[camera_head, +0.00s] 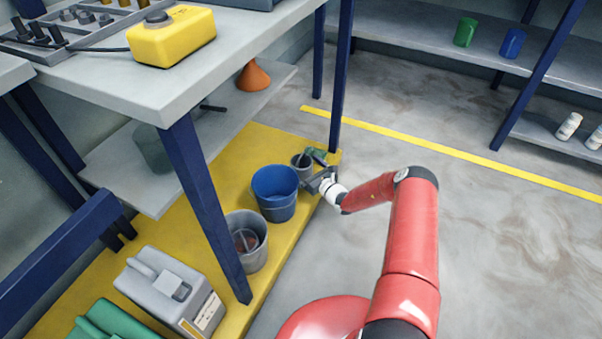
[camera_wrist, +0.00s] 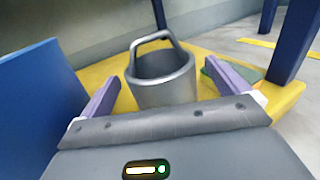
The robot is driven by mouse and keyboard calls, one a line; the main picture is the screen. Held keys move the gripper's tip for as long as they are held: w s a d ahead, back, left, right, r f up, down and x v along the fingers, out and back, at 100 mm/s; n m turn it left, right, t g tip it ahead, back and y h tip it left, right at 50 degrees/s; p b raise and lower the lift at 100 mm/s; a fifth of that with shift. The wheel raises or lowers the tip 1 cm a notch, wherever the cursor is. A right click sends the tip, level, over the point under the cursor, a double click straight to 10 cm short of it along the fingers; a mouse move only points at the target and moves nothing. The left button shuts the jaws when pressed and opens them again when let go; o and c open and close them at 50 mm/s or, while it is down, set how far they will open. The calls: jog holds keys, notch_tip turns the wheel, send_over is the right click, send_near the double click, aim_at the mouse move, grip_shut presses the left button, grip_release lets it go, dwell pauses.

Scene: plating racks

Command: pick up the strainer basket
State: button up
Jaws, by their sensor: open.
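The strainer basket appears to be the small grey cylinder with an arched handle (camera_wrist: 168,92) in the wrist view. It stands upright on the yellow low platform. In the head view it looks like the small grey container (camera_head: 300,161), partly hidden by my gripper. My gripper (camera_wrist: 161,78) is open, with its two purple fingers spread to either side of the basket's near part in the wrist view. I cannot tell whether either finger touches it. In the head view my gripper (camera_head: 317,175) is beside the basket, at the platform's right edge.
A green item (camera_head: 318,154) lies behind the basket. A blue table leg (camera_head: 341,80) rises nearby. A shelf (camera_head: 236,104) overhangs the platform (camera_head: 222,180). Open floor lies right.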

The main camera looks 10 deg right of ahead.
jog(key=shift+x, duration=1.2)
jog(key=c, duration=0.9)
jog(key=shift+c, duration=0.9)
jog(key=shift+r, duration=0.1)
